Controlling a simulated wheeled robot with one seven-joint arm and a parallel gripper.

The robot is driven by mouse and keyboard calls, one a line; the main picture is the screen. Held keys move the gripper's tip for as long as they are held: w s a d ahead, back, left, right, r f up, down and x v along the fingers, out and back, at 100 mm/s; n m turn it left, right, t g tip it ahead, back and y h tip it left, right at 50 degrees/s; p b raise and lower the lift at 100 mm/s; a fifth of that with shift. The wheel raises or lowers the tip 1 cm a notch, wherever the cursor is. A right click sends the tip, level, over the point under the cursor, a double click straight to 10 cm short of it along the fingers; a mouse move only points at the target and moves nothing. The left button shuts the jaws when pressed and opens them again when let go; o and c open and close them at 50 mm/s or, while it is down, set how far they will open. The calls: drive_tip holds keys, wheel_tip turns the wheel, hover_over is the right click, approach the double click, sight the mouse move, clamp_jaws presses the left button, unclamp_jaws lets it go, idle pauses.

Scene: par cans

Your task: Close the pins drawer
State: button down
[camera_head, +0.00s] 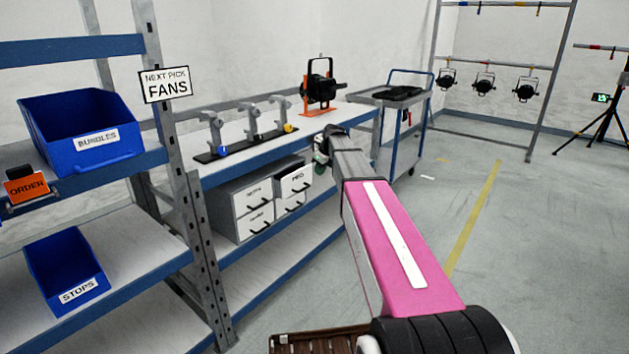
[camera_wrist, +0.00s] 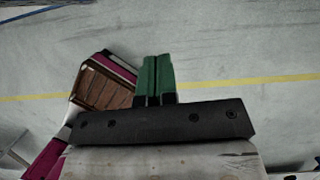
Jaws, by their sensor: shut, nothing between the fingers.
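A white drawer unit (camera_head: 238,212) stands on the shelf under the workbench, with two columns of labelled fronts and dark handles. The upper right drawer (camera_head: 296,180) sticks out from the unit, and a dark gap shows above its front. Its label is too small to read surely, so I cannot tell whether it is the pins drawer. The other fronts look closed. My gripper (camera_head: 320,158) is just right of the unit, near the bench's front edge, apart from the drawer front. In the wrist view its green fingers (camera_wrist: 155,80) are together and empty, over bare floor.
The bench (camera_head: 225,168) above carries a row of grey clamps (camera_head: 251,125) and a black lamp on an orange stand (camera_head: 320,85). A rack upright (camera_head: 190,210) stands left of the unit. A cart (camera_head: 395,110) stands behind right.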

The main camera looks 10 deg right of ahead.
sight(299, 186)
drive_tip(key=s+d+f+t+y, duration=0.4)
drive_tip(key=d+f, duration=0.1)
drive_tip(key=f, duration=0.1)
drive_tip(key=w+a+f, duration=0.5)
drive_tip(key=w+a, duration=0.3)
drive_tip(key=shift+a, duration=0.3)
drive_tip(key=shift+w+a, duration=1.85)
drive_tip(key=shift+w, duration=0.2)
